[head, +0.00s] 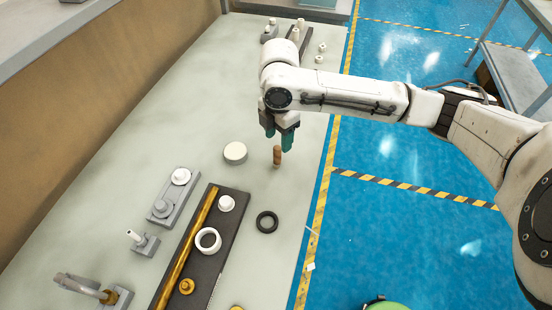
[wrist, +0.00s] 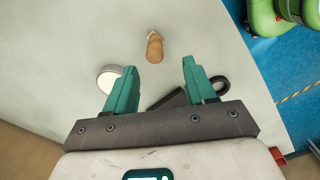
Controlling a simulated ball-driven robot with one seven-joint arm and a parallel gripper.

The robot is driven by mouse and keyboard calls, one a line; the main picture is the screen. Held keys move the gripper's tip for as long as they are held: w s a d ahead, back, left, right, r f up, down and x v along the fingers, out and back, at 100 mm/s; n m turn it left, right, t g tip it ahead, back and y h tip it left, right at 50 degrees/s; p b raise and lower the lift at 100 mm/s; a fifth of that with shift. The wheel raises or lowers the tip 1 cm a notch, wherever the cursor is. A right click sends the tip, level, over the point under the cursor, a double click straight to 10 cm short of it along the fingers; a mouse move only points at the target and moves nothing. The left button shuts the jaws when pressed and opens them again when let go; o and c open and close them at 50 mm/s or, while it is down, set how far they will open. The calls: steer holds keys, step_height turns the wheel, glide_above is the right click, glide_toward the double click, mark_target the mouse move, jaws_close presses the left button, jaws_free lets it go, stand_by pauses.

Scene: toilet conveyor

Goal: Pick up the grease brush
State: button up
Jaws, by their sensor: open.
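The grease brush (head: 277,157) appears as a small brown wooden piece on the pale tabletop, standing roughly upright in the head view. It also shows in the wrist view (wrist: 155,47), with a paler bit at its far end. My gripper (head: 279,139), with teal fingers, is open and empty, pointing down close behind and above the brush in the head view. In the wrist view, my gripper (wrist: 159,66) has the brush just beyond its fingertips, roughly centred between them. No contact is visible.
A white round lid (head: 235,152) lies left of the brush and a black ring (head: 267,222) in front. A dark tray (head: 228,240) holds a brass rod and several parts. Grey fixtures (head: 173,196) stand further left. The table's right edge is near, with blue floor beyond.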

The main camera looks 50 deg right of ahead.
mark_target(277, 148)
steer(key=shift+w+d+f+p, duration=0.15)
steer(key=shift+f+p, duration=0.25)
steer(key=shift+f, duration=1.75)
steer(key=shift+w+f+p, duration=0.15)
steer(key=shift+f+p, duration=0.25)
steer(key=shift+f, duration=1.7)
jaws_close()
